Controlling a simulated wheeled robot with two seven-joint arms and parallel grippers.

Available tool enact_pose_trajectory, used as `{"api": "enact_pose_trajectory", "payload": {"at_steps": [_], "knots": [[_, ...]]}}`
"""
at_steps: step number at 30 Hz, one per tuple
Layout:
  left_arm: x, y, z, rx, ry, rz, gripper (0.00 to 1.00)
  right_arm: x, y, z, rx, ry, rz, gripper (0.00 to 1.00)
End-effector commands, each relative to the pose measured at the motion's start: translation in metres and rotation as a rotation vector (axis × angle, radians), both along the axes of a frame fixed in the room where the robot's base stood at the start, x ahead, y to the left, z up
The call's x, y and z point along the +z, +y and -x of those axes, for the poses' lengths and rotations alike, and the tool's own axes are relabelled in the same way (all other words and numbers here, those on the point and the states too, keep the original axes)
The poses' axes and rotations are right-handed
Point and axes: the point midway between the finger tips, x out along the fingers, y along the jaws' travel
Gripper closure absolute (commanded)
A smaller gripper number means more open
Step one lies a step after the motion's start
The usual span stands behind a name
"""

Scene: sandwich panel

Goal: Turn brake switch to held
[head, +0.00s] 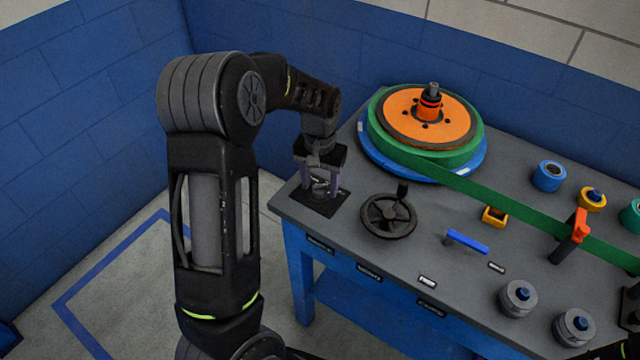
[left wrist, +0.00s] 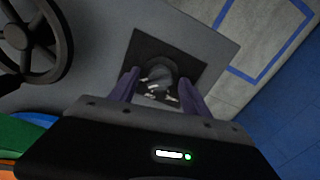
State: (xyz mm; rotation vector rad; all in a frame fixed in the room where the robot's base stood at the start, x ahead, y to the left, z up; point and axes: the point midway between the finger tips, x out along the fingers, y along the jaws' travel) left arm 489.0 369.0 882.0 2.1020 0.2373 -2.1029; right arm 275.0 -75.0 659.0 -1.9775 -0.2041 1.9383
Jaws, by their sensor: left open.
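The brake switch (left wrist: 158,80) is a round grey-black knob with pale marks on a dark square plate (left wrist: 188,46), at the table's left corner. In the head view the dark plate (head: 311,207) lies under my left gripper. My left gripper (head: 320,189) points down from above, its two purple-grey fingers apart on either side of the knob. In the left wrist view the left gripper (left wrist: 157,84) straddles the knob; I cannot tell whether the fingers touch it. The switch's setting is too small to read. My right gripper is not in view.
A black handwheel (head: 389,215) with an upright handle stands just right of the switch. Behind it is a large reel with an orange disc (head: 408,116) and green band (head: 530,212). A blue lever (head: 467,240) and grey knobs (head: 518,298) lie further right on the grey table (head: 340,240).

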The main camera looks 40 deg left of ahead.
Motion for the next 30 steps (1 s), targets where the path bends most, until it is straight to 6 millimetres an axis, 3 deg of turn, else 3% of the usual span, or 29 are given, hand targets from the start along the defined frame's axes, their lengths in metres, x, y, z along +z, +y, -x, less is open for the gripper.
{"api": "enact_pose_trajectory", "payload": {"at_steps": [15,30], "knots": [[0.070,0.000,0.000,-0.001,-0.002,0.000,0.45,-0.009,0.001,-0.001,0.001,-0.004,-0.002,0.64],[0.073,0.000,0.000,0.000,-0.001,0.000,0.45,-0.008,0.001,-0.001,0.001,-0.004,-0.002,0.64]]}}
